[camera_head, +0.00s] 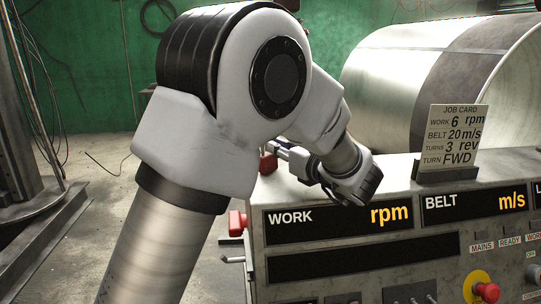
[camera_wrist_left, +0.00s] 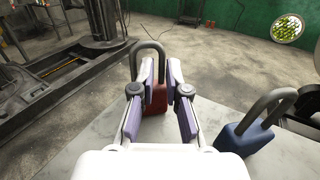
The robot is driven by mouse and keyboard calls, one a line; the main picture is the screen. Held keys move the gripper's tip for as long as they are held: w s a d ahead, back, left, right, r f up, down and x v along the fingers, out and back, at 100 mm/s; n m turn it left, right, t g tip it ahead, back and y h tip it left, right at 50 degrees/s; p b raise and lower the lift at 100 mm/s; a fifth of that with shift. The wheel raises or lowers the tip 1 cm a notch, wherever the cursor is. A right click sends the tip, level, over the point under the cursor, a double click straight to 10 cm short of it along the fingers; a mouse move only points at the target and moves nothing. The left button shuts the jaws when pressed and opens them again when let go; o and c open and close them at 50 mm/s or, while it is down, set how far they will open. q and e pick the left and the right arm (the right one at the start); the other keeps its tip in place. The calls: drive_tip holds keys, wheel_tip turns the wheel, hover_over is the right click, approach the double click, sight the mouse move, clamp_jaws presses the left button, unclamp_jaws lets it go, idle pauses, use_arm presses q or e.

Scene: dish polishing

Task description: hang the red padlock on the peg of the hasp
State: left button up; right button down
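The red padlock stands on the top of the grey cabinet; its red body (camera_wrist_left: 156,100) and grey shackle (camera_wrist_left: 147,45) show in the wrist view. A bit of it (camera_head: 267,163) shows in the head view beside my gripper. My left gripper (camera_wrist_left: 160,68) has its fingers apart, with part of the padlock seen between and beyond them. I cannot tell whether either finger touches it. In the head view the left gripper (camera_head: 284,152) is small and partly hidden by my wrist. I cannot make out the hasp or its peg. My right gripper is not in view.
A job card (camera_head: 458,138) stands on the console, with a large metal drum (camera_head: 400,90) behind. A red part (camera_head: 236,223) projects from the console's left side.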

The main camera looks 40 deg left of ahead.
use_arm(q)
drive_tip(key=shift+w+a, duration=0.5)
drive_tip(key=shift+a, duration=0.5)
drive_tip(key=shift+s, duration=0.3)
clamp_jaws()
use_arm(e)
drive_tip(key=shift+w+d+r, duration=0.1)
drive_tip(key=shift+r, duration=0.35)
